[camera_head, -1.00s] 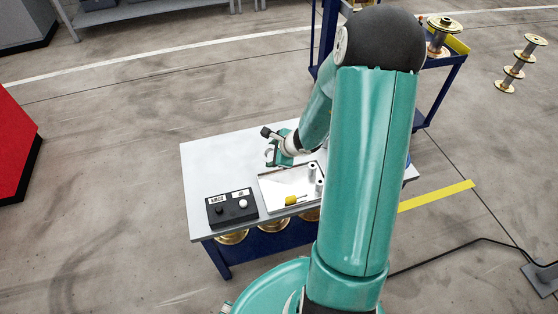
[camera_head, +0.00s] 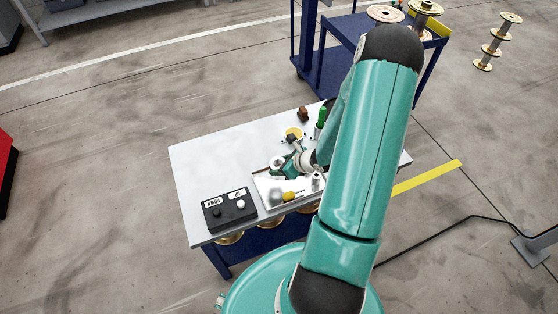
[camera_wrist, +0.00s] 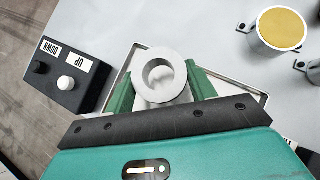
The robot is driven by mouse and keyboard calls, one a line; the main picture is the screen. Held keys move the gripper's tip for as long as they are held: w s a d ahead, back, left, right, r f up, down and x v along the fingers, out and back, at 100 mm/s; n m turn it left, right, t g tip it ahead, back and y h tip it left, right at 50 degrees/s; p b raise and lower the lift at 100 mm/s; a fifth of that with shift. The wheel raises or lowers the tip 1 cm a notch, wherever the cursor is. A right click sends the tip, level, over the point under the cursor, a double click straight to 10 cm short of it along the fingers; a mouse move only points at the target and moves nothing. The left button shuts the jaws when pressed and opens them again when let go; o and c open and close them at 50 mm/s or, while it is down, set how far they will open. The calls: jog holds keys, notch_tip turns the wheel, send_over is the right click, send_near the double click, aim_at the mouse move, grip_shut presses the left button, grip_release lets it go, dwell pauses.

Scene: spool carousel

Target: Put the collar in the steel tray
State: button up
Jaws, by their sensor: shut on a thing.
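The collar (camera_wrist: 161,77) is a thick pale grey ring with a round hole. In the wrist view it sits between the two green fingers of my gripper (camera_wrist: 160,84), which is shut on it. The steel tray (camera_wrist: 228,84) is a shallow tray with a thin raised rim, and it shows behind and below the collar. In the head view my gripper (camera_head: 283,172) is low over the tray's left part. The tray's left rim (camera_head: 257,193) shows there. I cannot tell whether the collar touches the tray floor.
A black button box (camera_head: 230,210) labelled UP and DOWN stands left of the tray. A yellow-topped cylinder (camera_wrist: 281,28) stands behind. The left of the grey table (camera_head: 205,165) is clear.

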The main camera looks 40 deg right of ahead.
aim_at(281, 179)
jog(key=shift+w+f, duration=0.1)
jog(key=shift+f, duration=2.65)
jog(key=o, duration=1.3)
jog(key=v, duration=1.3)
jog(key=shift+s+r, duration=0.25)
jog(key=shift+s, duration=0.05)
